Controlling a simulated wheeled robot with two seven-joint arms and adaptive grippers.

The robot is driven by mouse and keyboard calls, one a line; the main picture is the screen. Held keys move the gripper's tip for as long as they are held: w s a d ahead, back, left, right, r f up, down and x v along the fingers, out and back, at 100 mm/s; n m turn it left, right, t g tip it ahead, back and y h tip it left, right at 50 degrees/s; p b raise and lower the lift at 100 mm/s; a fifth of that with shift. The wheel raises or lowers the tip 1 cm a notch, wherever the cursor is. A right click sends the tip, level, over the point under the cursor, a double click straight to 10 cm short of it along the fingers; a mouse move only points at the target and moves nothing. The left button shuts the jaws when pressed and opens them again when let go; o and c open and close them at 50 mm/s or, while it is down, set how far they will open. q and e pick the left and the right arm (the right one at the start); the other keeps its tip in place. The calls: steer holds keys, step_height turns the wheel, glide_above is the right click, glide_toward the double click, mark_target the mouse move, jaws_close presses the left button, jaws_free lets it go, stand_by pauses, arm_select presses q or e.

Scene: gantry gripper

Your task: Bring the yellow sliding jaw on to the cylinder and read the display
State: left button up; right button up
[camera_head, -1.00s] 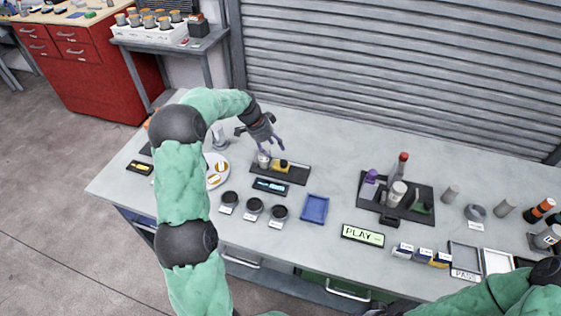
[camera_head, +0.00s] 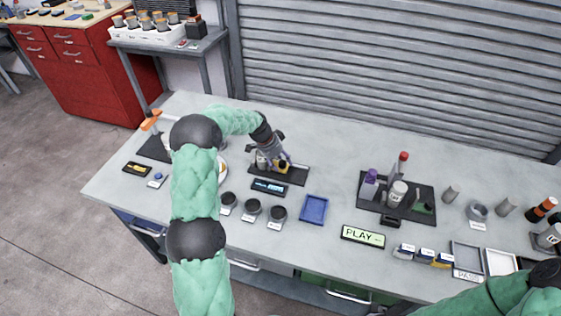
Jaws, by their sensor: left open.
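The yellow sliding jaw (camera_head: 284,168) sits on a dark base plate (camera_head: 293,178) in the left half of the table. The grey cylinder (camera_head: 261,161) stands on the same plate just left of the jaw, partly hidden by my left gripper. My left gripper (camera_head: 277,167) is open, pointing down at the yellow jaw from behind. I cannot tell whether its fingers touch the jaw. The small display (camera_head: 269,188) in front of the plate is lit, but its text is too small to read. My right arm shows at the lower right; its gripper is not in view.
Several dark round pots (camera_head: 251,208) and a blue tray (camera_head: 314,209) stand in front. A dark board (camera_head: 423,203) with bottles is to the right, behind a "PLAY" sign (camera_head: 363,236). A white plate (camera_head: 223,171) is partly hidden by my left arm. The table's back strip is clear.

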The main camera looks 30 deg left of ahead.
arm_select(q)
jaws_close()
steer(key=shift+a+r, duration=0.15)
steer(key=shift+a, duration=0.1)
jaws_free()
steer(key=v, duration=1.1)
steer(key=shift+r, duration=0.4)
steer(key=shift+s, duration=0.1)
stand_by(0.5)
